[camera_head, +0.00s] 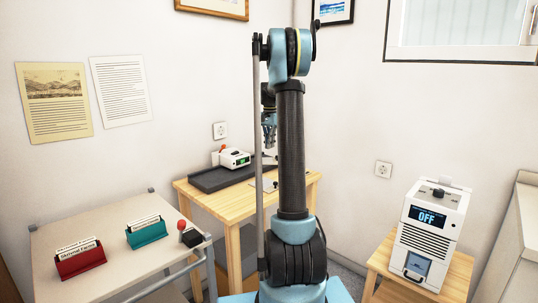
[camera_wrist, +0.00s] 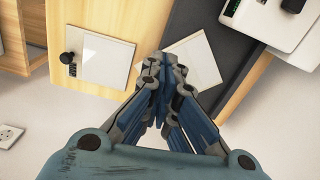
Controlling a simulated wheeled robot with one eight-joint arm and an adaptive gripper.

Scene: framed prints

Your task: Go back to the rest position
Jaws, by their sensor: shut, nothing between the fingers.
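My gripper (camera_wrist: 168,62) is shut and empty in the wrist view, its blue-grey fingers pressed together. In the head view my gripper (camera_head: 270,142) shows small and partly hidden behind my own arm, above the wooden table (camera_head: 228,205). Below the fingers in the wrist view, a white square plate (camera_wrist: 197,60) lies partly on the dark tray (camera_wrist: 228,48) or its edge. The gripper hides part of that plate, and no contact with it can be made out.
A white device with a green display (camera_head: 234,158) stands on the table's dark tray. At left, a table holds a red card box (camera_head: 80,262), a teal card box (camera_head: 146,233) and a red-knobbed lever (camera_head: 188,234). At right, a white machine reading OFF (camera_head: 430,232) stands on a wooden stand.

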